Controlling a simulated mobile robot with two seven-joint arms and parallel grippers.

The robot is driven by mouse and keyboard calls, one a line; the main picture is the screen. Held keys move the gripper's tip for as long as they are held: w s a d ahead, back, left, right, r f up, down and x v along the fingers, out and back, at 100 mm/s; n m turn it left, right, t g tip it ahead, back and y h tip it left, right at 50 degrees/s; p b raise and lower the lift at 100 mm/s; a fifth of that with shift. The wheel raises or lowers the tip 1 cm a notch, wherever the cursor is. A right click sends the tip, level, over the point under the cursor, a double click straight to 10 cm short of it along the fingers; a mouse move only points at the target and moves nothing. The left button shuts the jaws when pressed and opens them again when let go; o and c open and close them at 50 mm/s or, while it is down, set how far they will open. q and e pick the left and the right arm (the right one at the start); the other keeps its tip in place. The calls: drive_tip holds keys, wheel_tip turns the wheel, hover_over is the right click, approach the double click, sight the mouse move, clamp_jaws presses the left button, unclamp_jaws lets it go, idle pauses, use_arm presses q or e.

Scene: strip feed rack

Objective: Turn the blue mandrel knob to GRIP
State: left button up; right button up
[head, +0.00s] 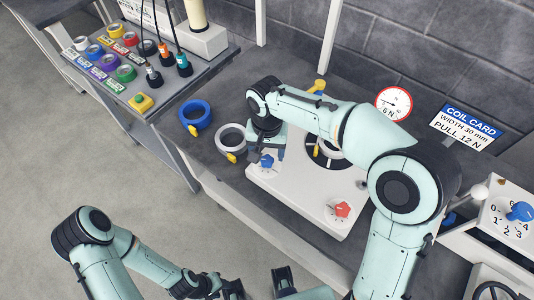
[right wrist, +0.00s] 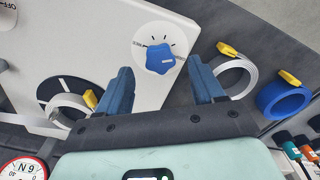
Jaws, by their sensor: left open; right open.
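The blue knob (head: 267,161) sits on a white dial at the upper left corner of the pale panel (head: 300,199). In the right wrist view the knob (right wrist: 160,59) shows a white mark on its right part and tick marks around it; the small label is too small to read. My right gripper (head: 268,153) is open just above the knob. In the right wrist view its two blue fingers (right wrist: 161,66) stand apart on either side of the knob, without visible contact. My left gripper (head: 259,284) is open and empty at the bottom edge, away from the panel.
A red knob (head: 343,210) is on the same panel. A strip coil sits on the black mandrel disc (right wrist: 67,91). A white coil (head: 231,138) and a blue coil (head: 195,115) lie left of the panel. Another blue knob (head: 521,211) is on the numbered box at right.

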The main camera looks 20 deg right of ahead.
sight(267, 160)
wheel_tip(267, 160, up, 11)
drive_tip(key=p, duration=0.1)
drive_tip(key=shift+f+p, duration=0.15)
drive_tip(key=shift+p, duration=0.2)
drive_tip(key=shift+d, duration=0.1)
